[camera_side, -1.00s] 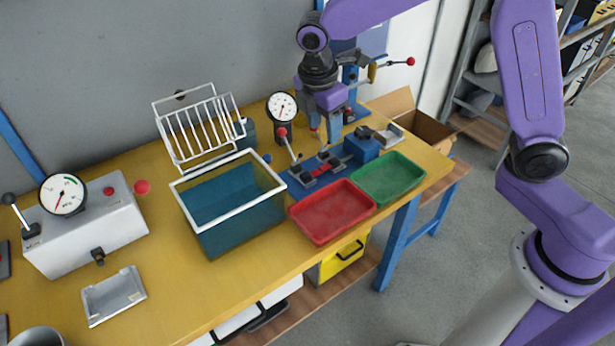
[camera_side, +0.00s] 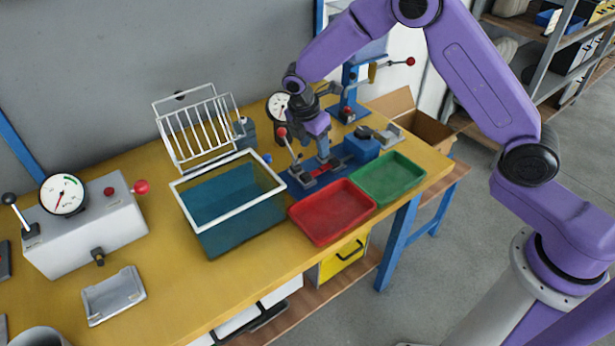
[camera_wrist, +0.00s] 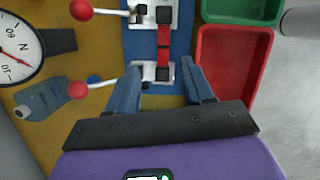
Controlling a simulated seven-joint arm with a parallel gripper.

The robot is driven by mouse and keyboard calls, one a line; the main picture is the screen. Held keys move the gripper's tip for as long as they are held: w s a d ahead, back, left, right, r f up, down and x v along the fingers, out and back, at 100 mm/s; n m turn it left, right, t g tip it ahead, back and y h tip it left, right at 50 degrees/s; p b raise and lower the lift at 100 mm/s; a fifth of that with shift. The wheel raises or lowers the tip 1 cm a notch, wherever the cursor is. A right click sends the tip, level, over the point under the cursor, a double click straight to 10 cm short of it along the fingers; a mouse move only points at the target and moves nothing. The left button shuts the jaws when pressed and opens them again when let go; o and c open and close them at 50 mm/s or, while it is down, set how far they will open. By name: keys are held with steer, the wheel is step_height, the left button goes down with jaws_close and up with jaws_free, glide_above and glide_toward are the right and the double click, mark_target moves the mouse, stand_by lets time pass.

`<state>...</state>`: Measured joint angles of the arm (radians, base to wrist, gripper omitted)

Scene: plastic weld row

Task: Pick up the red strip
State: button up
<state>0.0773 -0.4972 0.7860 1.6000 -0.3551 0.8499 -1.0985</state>
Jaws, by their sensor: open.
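The red strip (camera_wrist: 164,37) lies along the blue fixture (camera_wrist: 184,18) in the wrist view, with metal clamp parts and dark pieces across it. In the side view only a little red of the strip shows on the blue fixture (camera_side: 297,190), beside my gripper (camera_side: 323,157). In the wrist view my gripper (camera_wrist: 161,66) is open, its two blue-grey fingers to either side of the strip's near end. Nothing is held between them. Whether the fingertips are down at the strip's height I cannot tell.
A red tray (camera_side: 332,212) and a green tray (camera_side: 388,180) stand in front of the fixture. Red-knobbed levers (camera_wrist: 80,91) and a dial gauge (camera_wrist: 17,48) stand close on the left in the wrist view. A teal bin (camera_side: 240,224) stands left of the fixture.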

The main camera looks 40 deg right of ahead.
mark_target(320, 169)
steer(key=x, duration=0.3)
steer(key=shift+s+x, duration=0.15)
steer(key=shift+x, duration=1.2)
steer(key=shift+s+x, duration=0.1)
steer(key=shift+x, duration=1.25)
steer(key=shift+a, duration=0.2)
jaws_close()
